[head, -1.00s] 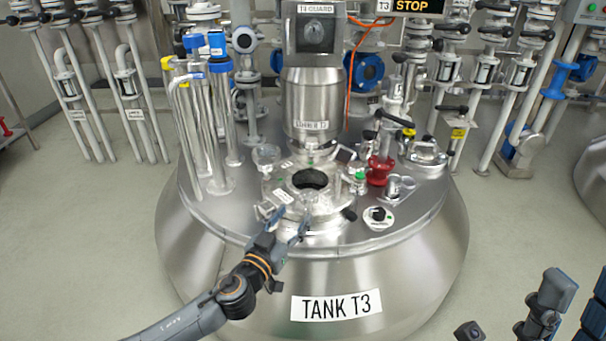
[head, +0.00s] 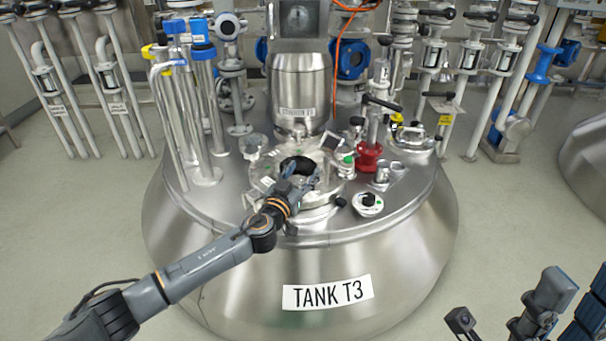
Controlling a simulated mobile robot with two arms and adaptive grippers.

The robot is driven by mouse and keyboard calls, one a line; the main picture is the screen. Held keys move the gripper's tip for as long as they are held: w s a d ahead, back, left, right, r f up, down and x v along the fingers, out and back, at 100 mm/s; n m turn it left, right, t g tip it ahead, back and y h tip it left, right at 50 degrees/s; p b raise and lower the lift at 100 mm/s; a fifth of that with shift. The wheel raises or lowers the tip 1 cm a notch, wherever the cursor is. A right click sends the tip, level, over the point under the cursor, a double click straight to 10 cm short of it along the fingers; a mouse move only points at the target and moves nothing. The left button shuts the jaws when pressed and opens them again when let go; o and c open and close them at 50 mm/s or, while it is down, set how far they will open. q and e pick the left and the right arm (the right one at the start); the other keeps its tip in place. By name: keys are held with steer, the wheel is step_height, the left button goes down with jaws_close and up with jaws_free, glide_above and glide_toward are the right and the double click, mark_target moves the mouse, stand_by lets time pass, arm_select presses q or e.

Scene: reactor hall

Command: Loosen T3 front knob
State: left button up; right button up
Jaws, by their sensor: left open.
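The steel tank T3 (head: 215,270) fills the middle of the head view, with its name label (head: 328,293) on the front. The front knob cannot be made out; the gripper covers that part of the ring. A small black knob (head: 340,201) shows at the ring's front right. Dark parts of my right arm show at the lower right; its jaws cannot be made out.
A red-based valve (head: 369,157) and a round white fitting with a black knob (head: 368,203) stand right of the hatch. Tall clear tubes (head: 205,120) rise at the left. A steel cylinder (head: 300,90) stands behind the hatch. The lid's front edge is bare.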

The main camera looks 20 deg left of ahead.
arm_select(q)
steer(key=shift+w, duration=0.25)
steer(key=c, duration=0.9)
steer(key=shift+d, duration=0.1)
steer(key=shift+c, duration=0.6)
steer(key=shift+f, duration=0.2)
steer(key=shift+c, duration=0.6)
